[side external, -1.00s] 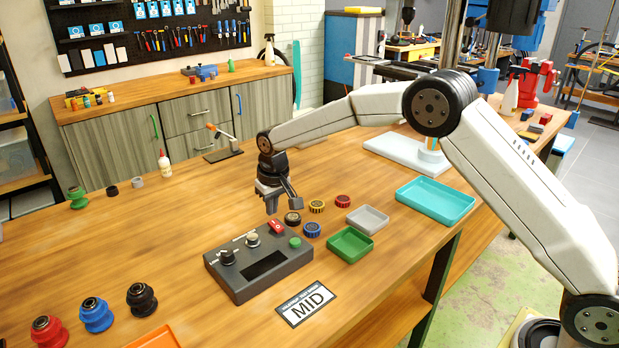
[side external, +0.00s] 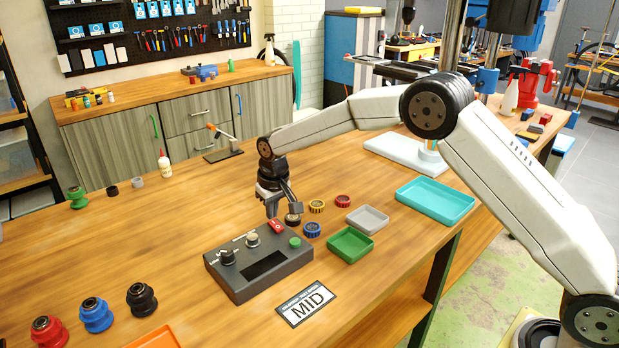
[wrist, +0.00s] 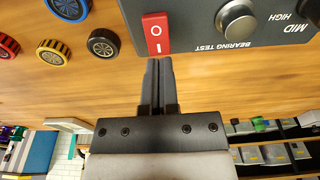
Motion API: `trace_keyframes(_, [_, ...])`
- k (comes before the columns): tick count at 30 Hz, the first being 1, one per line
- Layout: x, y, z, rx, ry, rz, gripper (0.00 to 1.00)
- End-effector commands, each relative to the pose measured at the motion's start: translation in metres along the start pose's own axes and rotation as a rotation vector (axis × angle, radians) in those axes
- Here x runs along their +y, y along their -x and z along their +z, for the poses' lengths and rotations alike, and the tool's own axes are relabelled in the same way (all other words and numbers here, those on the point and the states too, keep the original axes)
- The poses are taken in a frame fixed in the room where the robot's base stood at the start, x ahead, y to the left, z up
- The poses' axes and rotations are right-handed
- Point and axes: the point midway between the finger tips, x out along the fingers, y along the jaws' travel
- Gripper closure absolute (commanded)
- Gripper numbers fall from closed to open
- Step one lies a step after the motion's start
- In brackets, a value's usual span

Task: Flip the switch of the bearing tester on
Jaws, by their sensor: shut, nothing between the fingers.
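The bearing tester is a dark grey box (side external: 258,266) on the wooden bench in the side view, also partly in the wrist view (wrist: 203,20). Its red rocker switch (side external: 277,226) is at its far corner. In the wrist view the switch (wrist: 157,33) shows a white O and a white I, the I end nearer my fingers. I cannot tell which end is pressed. My gripper (side external: 271,214) is shut and empty, pointing down just behind the switch. In the wrist view its fingertips (wrist: 157,60) appear right at the switch's near end; contact is unclear.
The tester also carries a grey knob (side external: 252,240), a black knob (side external: 227,257) and a green button (side external: 295,242). Several small wheels, such as the blue one (side external: 312,230), lie close to the right. Green (side external: 351,259), grey (side external: 384,228) and teal trays (side external: 462,215) stand beyond.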

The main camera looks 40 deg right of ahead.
Motion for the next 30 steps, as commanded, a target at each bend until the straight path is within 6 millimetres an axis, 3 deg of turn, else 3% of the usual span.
trace_keyframes(30, [0.000, -0.011, 0.002, -0.001, 0.000, 0.000, 1.00])
